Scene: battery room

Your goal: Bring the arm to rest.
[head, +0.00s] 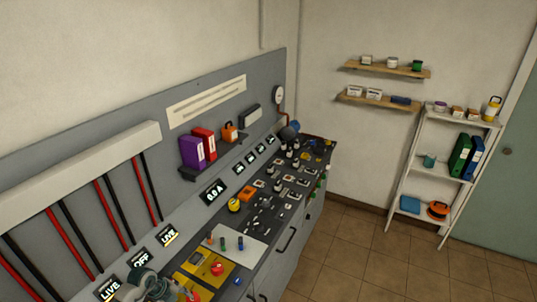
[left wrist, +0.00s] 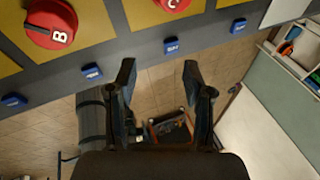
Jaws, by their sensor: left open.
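My left gripper (left wrist: 158,82) is open in the left wrist view, its two dark fingers apart with nothing between them. Beyond the fingers are the grey front edge of the bench and the tiled floor. A red knob marked B (left wrist: 50,24) and a red knob marked C (left wrist: 173,4) sit on yellow panels past the fingertips, apart from them. In the head view, part of what looks like my left arm (head: 150,284) shows at the bottom left, beside the yellow panel; its fingers cannot be made out there. My right gripper is in neither view.
The grey bench (head: 281,236) runs along the wall with small parts and lit displays on it. Red and black bars (head: 109,211) stand at the left. A white shelf rack (head: 405,180) stands at the far right. The tiled floor (head: 350,240) between is clear.

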